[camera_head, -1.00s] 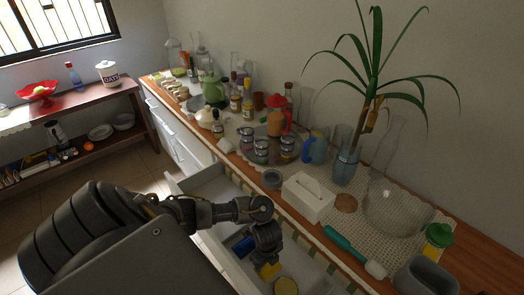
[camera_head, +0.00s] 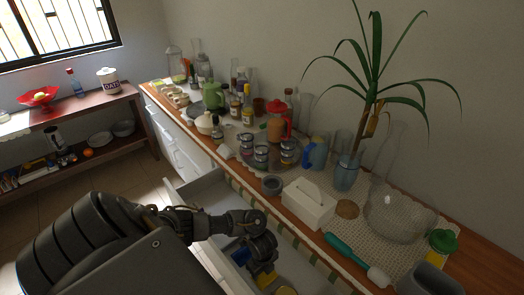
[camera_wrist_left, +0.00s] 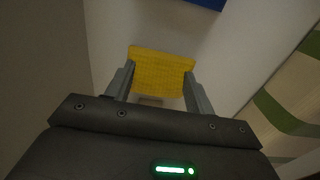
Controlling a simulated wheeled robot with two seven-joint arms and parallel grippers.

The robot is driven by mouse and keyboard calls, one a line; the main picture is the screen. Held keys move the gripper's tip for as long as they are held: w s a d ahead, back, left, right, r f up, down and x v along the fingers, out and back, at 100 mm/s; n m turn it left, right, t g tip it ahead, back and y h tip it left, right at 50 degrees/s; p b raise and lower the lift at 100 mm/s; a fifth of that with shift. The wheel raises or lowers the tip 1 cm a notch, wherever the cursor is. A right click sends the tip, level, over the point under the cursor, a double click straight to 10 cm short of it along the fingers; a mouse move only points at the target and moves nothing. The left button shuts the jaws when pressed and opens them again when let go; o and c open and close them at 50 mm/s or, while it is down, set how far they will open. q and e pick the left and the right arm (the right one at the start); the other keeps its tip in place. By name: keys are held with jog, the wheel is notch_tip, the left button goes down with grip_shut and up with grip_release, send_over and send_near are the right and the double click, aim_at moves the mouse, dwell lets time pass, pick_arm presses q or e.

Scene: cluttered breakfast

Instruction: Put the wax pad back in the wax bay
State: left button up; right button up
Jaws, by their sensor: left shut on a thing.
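The yellow pad (camera_wrist_left: 161,72), which I take to be the wax pad, sits between the two fingers of my left gripper (camera_wrist_left: 160,88) in the left wrist view. The gripper is shut on it. In the head view the pad (camera_head: 265,280) shows below my left gripper (camera_head: 264,268), over the open drawer (camera_head: 203,187). I cannot tell whether the pad touches the drawer floor. Which part of the drawer is the wax bay cannot be told. My right gripper is not in view.
A blue thing (camera_head: 240,256) lies in the drawer left of the gripper, and a round yellow-topped thing (camera_head: 286,291) lies right of it. The countertop above holds a tissue box (camera_head: 308,204), a teal-handled tool (camera_head: 346,249) and several jars. The drawer's far-left end looks clear.

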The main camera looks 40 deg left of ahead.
pick_arm(q)
jog(key=shift+f, duration=0.25)
jog(key=o, duration=0.9)
jog(key=shift+f+b, duration=0.1)
jog(key=shift+b, duration=0.3)
notch_tip(320, 180, up, 11)
jog(key=p, duration=0.4)
jog(key=shift+a, duration=0.1)
